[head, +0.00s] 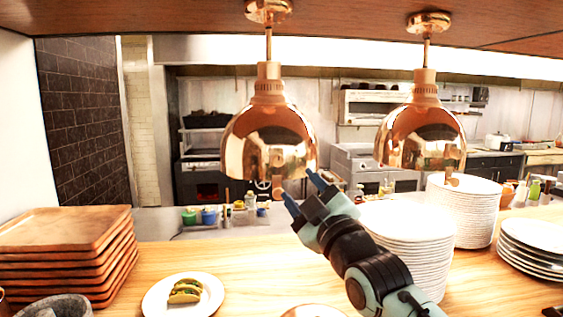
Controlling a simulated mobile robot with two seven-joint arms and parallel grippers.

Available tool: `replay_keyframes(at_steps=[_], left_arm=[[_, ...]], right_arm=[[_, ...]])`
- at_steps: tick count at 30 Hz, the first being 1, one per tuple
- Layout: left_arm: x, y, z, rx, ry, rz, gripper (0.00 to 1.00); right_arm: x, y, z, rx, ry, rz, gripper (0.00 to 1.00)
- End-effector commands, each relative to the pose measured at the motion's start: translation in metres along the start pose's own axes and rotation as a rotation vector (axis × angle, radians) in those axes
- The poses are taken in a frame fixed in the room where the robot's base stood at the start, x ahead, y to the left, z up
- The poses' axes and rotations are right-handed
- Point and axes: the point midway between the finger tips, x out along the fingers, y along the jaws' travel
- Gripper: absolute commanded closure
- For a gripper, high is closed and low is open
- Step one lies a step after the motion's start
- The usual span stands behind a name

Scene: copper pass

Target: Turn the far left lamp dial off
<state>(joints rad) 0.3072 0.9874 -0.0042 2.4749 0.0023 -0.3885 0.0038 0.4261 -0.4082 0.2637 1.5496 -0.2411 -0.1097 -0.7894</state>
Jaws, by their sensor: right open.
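Two copper heat lamps hang from the wooden panel above. The left lamp (268,145) has a small copper dial (278,187) at its lower rim. The right lamp (420,140) has a similar dial (452,180). My right gripper (301,185) is open and points up and left, with its blue-tipped fingers close to the left lamp's dial, just right of and below it. I cannot tell whether a finger touches the dial. Nothing shows between the fingers. My left gripper is not in view.
The wooden counter (250,260) holds stacked wooden trays (70,235) at left and a plate with tacos (185,293). Stacks of white plates (420,225) stand right, behind and beside my right arm. A kitchen lies beyond. The space left of the left lamp is free.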

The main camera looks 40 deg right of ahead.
Motion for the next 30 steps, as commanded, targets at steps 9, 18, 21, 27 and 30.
replay_keyframes(at_steps=[9, 18, 21, 27, 30], left_arm=[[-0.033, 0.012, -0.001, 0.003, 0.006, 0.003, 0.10], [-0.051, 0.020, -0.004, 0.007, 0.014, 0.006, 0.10], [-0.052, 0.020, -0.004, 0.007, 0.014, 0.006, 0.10], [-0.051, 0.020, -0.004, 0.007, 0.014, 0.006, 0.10], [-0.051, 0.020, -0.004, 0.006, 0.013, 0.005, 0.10]], right_arm=[[0.070, 0.003, -0.001, 0.002, -0.002, 0.001, 0.46], [0.096, 0.001, -0.001, 0.001, 0.000, 0.000, 0.46], [0.098, 0.001, 0.000, 0.002, 0.000, 0.001, 0.46], [0.097, 0.000, 0.001, 0.002, 0.000, 0.000, 0.46], [0.097, 0.000, 0.001, 0.002, 0.000, 0.000, 0.75]])
